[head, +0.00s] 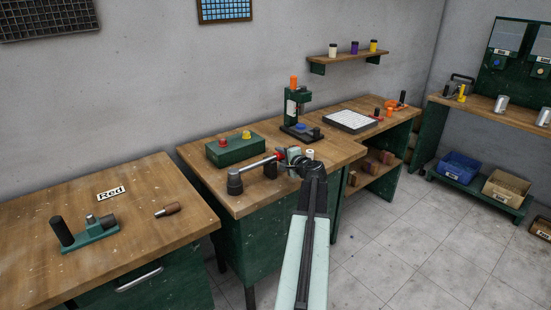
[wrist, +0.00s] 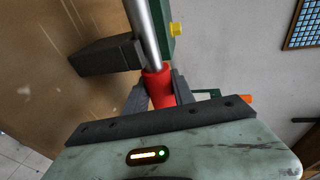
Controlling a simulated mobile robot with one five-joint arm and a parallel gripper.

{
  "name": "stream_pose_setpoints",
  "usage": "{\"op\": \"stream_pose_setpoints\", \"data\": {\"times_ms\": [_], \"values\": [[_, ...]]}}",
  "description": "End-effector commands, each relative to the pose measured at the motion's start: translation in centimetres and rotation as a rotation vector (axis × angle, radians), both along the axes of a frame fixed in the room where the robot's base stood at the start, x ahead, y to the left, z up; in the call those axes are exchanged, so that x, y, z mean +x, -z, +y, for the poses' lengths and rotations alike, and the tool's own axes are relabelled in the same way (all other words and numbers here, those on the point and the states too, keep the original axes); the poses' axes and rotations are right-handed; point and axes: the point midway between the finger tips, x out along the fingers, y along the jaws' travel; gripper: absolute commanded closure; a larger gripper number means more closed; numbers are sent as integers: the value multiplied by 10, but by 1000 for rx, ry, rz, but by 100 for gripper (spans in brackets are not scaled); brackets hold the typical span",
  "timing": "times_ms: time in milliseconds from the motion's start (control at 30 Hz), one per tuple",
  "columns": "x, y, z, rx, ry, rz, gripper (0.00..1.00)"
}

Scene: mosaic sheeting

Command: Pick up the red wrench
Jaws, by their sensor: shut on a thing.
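The red wrench shows in the wrist view as a red handle (wrist: 158,86) with a silver shaft running up out of the frame. My gripper (wrist: 160,95) is shut on the red handle, with one dark finger on each side. In the head view, the wrench's silver shaft (head: 258,163) extends left from my gripper (head: 282,156), above the middle bench. Its left end is at a dark, round-based piece (head: 235,182). I cannot tell whether the wrench rests on that piece or is clear of it.
A green box (head: 236,151) with red and yellow knobs stands behind the wrench on the middle bench (head: 248,204). A green press (head: 298,112) and a white-topped tray (head: 350,121) stand farther back. The left bench (head: 60,275) holds a green fixture (head: 92,237) and a "Red" label (head: 111,193).

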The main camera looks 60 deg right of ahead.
Motion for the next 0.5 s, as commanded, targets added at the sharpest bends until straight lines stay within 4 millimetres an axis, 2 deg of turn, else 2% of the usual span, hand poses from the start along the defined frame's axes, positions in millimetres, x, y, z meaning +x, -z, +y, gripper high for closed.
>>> {"op": "stream_pose_setpoints", "data": {"times_ms": [33, 400, 500], "values": [[0, -7, 0, 3, 1, -4, 100], [-1, -39, 0, 4, 2, -5, 100], [-15, -35, 4, 4, 4, -6, 100]]}}
